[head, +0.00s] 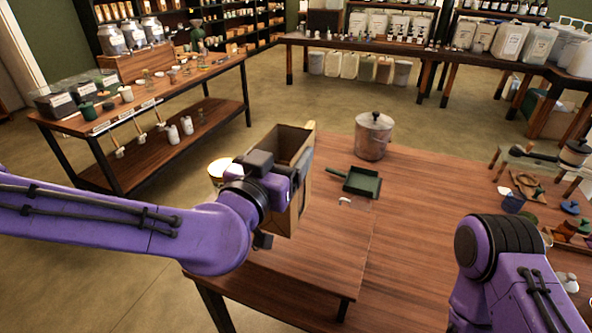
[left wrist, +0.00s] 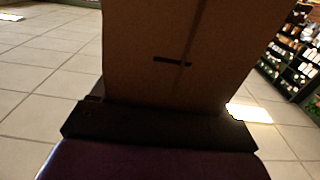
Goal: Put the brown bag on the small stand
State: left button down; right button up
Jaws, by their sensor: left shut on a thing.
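The brown bag (head: 286,146) is an upright open-topped paper bag in the head view, left of the table's middle. My left gripper (head: 284,186) is shut on the brown bag; its fingertips are mostly hidden. In the left wrist view the bag's brown face (left wrist: 185,50) fills the middle, with a dark slot in it. A low wooden surface that looks like the small stand (head: 325,250) is at the table's left front, below and right of the bag. I cannot tell the exact gap between them. My right arm shows at the lower right; its gripper is out of view.
A metal lidded pot (head: 374,135) and a green dustpan (head: 361,181) sit behind the stand, with a small white piece (head: 345,200) near. Tools and small cups crowd the table's right side. The table's middle (head: 430,220) is clear.

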pick_arm(q)
jog(key=w+f, duration=0.1)
jog(key=w+d+f, duration=0.1)
jog(key=w+f, duration=0.1)
jog(key=w+d+f, duration=0.1)
jog(key=f, duration=0.1)
jog(key=shift+w+f, duration=0.15)
jog(key=shift+w, duration=0.1)
jog(key=shift+f, duration=0.2)
jog(key=f, duration=0.3)
jog(key=shift+w+d+f, duration=0.15)
jog(key=shift+d+f, duration=0.05)
jog(key=shift+d, duration=0.05)
jog(key=shift+w+f, duration=0.1)
jog(key=shift+a, duration=0.1)
pick_arm(e)
jog(key=shift+w+f, duration=0.15)
jog(key=shift+f, duration=0.05)
